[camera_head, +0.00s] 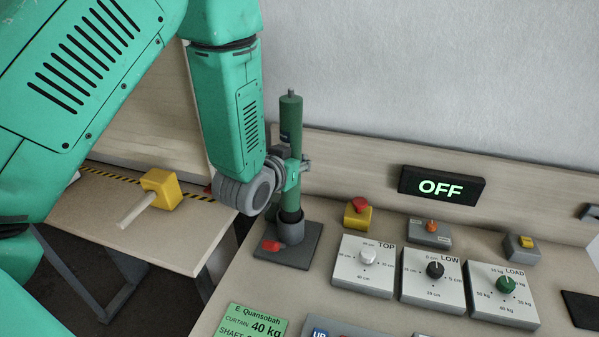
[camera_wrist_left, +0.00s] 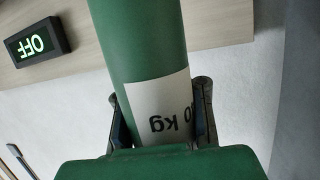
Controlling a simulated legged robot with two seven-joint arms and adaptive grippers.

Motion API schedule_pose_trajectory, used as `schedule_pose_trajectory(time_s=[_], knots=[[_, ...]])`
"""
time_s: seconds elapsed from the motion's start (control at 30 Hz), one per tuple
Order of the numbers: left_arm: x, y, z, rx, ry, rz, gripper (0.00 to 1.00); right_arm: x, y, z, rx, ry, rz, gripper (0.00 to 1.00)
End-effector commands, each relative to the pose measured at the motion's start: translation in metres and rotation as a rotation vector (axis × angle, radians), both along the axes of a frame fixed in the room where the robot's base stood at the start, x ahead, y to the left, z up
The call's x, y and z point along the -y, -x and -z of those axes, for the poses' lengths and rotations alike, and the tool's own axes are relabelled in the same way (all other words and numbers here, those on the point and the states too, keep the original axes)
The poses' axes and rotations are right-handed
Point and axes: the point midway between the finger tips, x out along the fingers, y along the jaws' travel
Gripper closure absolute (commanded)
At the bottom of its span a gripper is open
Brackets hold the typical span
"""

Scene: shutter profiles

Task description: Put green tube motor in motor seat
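The green tube motor (camera_head: 291,135) stands upright at the left end of the bench in the head view. Its lower end is at the grey motor seat (camera_head: 290,229), a round cup on a dark square base; I cannot tell how deep it sits. My left gripper (camera_head: 296,172) is around the tube's middle. In the left wrist view the tube (camera_wrist_left: 140,40) with a white "kg" label lies between the two fingers of my left gripper (camera_wrist_left: 162,115), which appear to touch its sides. My right gripper is not in view.
A yellow mallet (camera_head: 159,190) lies on the left table.

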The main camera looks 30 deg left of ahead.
Motion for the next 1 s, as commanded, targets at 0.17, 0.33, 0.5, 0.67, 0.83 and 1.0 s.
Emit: schedule_pose_trajectory(time_s=[0.17, 0.33, 0.5, 0.67, 0.83, 1.0], knots=[[-0.003, -0.003, 0.020, 0.006, 0.002, -0.002, 1.00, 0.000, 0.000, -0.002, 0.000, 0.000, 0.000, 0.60], [-0.003, -0.002, 0.032, 0.004, 0.003, -0.002, 1.00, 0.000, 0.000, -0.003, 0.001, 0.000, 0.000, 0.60], [-0.003, -0.002, 0.055, 0.003, 0.000, -0.002, 1.00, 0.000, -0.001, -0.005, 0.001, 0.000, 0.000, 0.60], [-0.003, -0.002, 0.066, 0.005, -0.001, -0.003, 1.00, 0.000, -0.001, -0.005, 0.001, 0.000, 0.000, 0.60], [-0.003, -0.002, 0.066, 0.005, 0.001, -0.003, 1.00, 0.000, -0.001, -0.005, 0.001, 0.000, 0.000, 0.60], [-0.003, -0.001, 0.068, -0.001, 0.002, -0.002, 0.65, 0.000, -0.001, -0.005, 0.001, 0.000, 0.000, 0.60]])
